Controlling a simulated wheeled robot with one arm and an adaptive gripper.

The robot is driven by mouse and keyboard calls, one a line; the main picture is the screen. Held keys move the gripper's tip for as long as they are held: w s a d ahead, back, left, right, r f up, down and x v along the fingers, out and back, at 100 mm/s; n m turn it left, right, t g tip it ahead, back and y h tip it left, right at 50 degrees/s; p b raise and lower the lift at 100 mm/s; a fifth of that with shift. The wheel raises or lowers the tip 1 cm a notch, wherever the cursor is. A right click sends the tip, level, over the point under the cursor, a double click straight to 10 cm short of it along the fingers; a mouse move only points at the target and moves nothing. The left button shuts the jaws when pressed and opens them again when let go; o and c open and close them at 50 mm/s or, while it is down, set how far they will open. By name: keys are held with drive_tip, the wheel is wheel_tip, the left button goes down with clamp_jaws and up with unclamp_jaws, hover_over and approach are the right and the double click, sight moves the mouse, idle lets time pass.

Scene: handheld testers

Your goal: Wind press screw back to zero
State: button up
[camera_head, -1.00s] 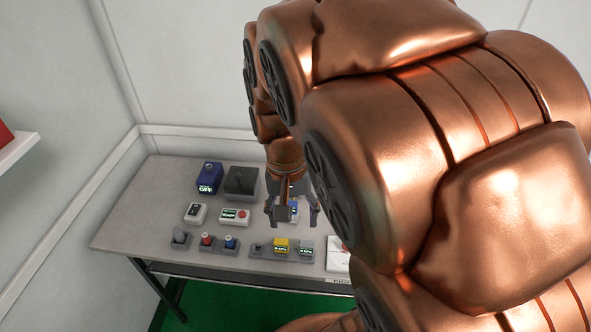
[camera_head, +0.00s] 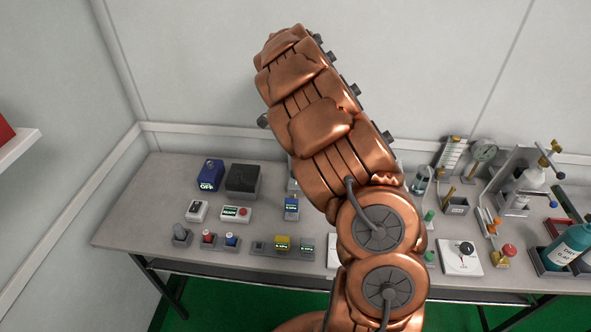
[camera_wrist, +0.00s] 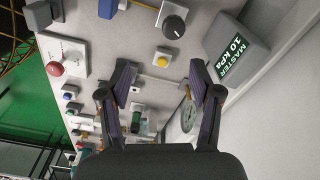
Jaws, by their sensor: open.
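My gripper (camera_wrist: 162,85) is open and empty in the wrist view, with its two dark fingers well apart. A thin pale rod and a yellow knob (camera_wrist: 162,58) show beyond the gap between the fingertips. I cannot tell for sure which part is the press screw. A round dial gauge (camera_wrist: 188,115) shows partly behind the right finger. In the head view the gauge (camera_head: 484,150) stands at the back right of the bench. My gripper is hidden from the head view.
A grey MASTER 10 kPa block (camera_wrist: 237,45) and a black knob (camera_wrist: 173,27) lie beyond the fingers. The bench (camera_head: 130,228) holds testers on the left, and a bottle (camera_head: 566,246) and a white panel (camera_head: 458,263) on the right. My arm covers its middle.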

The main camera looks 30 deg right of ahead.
drive_tip(key=shift+w+d+f+m, duration=0.25)
drive_tip(key=shift+w+f, duration=0.2)
drive_tip(key=shift+f, duration=0.15)
drive_tip(key=shift+w+d+f+m, duration=0.1)
drive_tip(key=shift+w+f+m, duration=0.15)
drive_tip(key=shift+w+f, duration=0.25)
drive_tip(key=shift+w+f+y, duration=0.1)
drive_tip(key=shift+f+y, duration=0.2)
drive_tip(key=shift+f, duration=0.35)
drive_tip(key=shift+f+p, duration=1.4)
drive_tip(key=shift+f, duration=2.3)
drive_tip(key=c, duration=1.2)
